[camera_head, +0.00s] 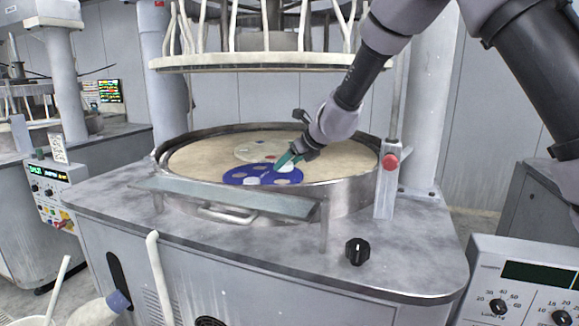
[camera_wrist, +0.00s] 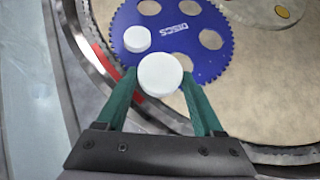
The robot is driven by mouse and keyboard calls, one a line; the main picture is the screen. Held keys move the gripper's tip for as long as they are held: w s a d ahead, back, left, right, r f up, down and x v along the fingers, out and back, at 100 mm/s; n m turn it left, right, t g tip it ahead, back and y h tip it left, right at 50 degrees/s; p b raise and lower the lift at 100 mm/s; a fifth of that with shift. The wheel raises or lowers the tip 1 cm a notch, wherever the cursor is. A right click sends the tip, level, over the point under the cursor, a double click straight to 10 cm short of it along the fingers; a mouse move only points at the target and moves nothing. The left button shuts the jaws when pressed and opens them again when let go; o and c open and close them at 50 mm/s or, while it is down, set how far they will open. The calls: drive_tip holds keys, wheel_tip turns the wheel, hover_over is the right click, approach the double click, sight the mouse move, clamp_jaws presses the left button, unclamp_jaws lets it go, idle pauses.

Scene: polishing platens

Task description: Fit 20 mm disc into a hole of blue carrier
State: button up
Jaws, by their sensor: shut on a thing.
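The blue carrier (camera_wrist: 194,50) is a toothed disc with several round holes and the word DISCS, lying on the tan platen. It also shows in the head view (camera_head: 236,176). My gripper (camera_wrist: 160,84) has green fingers shut on a white disc (camera_wrist: 160,73), held over the carrier's near edge in the wrist view. In the head view my gripper (camera_head: 288,160) is above the carrier's right part. A second white disc (camera_wrist: 137,38) lies on the carrier at the left in the wrist view; whether it sits in a hole is unclear. Other holes look empty.
The tan platen (camera_head: 205,158) sits inside a raised metal rim (camera_head: 345,190). A pale carrier (camera_head: 258,150) with coloured spots lies behind the blue one. An upper plate (camera_head: 260,62) with white rods hangs above. A red button (camera_head: 390,162) stands on a post at right.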

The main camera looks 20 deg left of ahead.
drive_tip(key=w, duration=0.1)
drive_tip(key=w+a, duration=0.1)
drive_tip(key=w, duration=0.1)
drive_tip(key=shift+w+a, duration=0.15)
drive_tip(key=shift+a, duration=0.05)
drive_tip(key=shift+w+a+f, duration=0.25)
drive_tip(key=shift+w+f, duration=0.35)
drive_tip(key=shift+w, duration=0.05)
drive_tip(key=shift+w+a+f, duration=0.3)
drive_tip(key=shift+w+f, duration=0.3)
drive_tip(key=shift+f, duration=0.05)
drive_tip(key=shift+w+a+f, duration=0.25)
drive_tip(key=shift+w+f, duration=0.35)
drive_tip(key=shift+w, duration=0.05)
drive_tip(key=shift+s+f, duration=0.1)
drive_tip(key=shift+f, duration=1.35)
drive_tip(key=shift+f, duration=0.3)
drive_tip(key=o, duration=1.3)
drive_tip(key=shift+f, duration=0.1)
drive_tip(key=shift+s, duration=0.1)
